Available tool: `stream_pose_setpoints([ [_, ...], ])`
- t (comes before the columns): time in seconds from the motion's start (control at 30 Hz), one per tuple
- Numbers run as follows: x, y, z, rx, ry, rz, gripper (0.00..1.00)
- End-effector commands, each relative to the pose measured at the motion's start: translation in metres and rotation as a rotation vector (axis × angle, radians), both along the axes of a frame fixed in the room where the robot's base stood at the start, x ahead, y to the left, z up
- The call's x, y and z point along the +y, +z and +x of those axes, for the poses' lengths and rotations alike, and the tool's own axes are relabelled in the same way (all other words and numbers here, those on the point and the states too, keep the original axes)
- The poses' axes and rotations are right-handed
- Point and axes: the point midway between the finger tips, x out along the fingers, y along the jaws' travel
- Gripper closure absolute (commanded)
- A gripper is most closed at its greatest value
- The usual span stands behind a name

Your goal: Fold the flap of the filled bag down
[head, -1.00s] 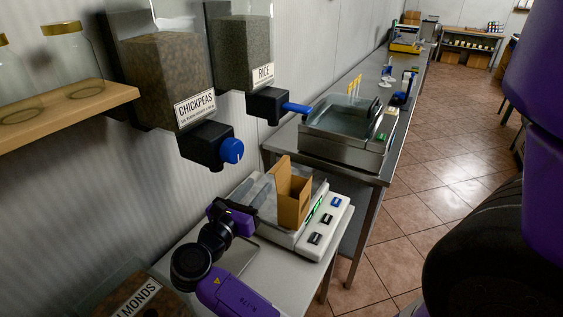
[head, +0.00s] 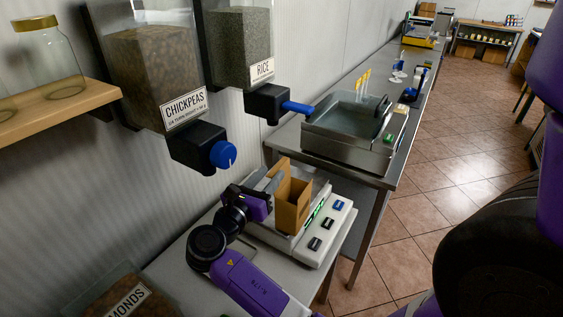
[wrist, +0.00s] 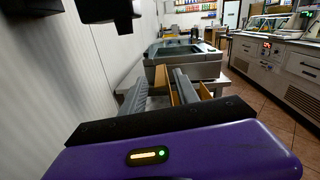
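The brown paper bag (head: 293,208) stands upright on the white scale (head: 318,240). Its flap (head: 283,174) sticks up along one side, above the rest of the rim. What is inside cannot be seen. My gripper (head: 273,183) is at the bag's left side, close to the flap; whether it touches cannot be told. In the wrist view my gripper (wrist: 160,84) has its two grey fingers apart. Brown bag surface (wrist: 161,78) shows beyond and between the fingers, and more shows just right of the right finger.
The chickpeas dispenser (head: 160,75) with its blue knob (head: 222,155) hangs above and left of my gripper. The rice dispenser (head: 243,50) and its blue lever hang behind the bag. A steel basin (head: 350,130) stands on the table beyond. Floor to the right is clear.

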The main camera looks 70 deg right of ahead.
Motion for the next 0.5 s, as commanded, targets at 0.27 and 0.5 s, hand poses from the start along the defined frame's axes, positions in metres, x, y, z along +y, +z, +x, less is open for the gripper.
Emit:
stream_pose_setpoints([
  [0.27, -0.043, 0.001, -0.008, 0.0, -0.003, 0.0, 0.63],
  [0.5, -0.06, 0.0, -0.01, 0.001, 0.0, 0.0, 0.63],
])
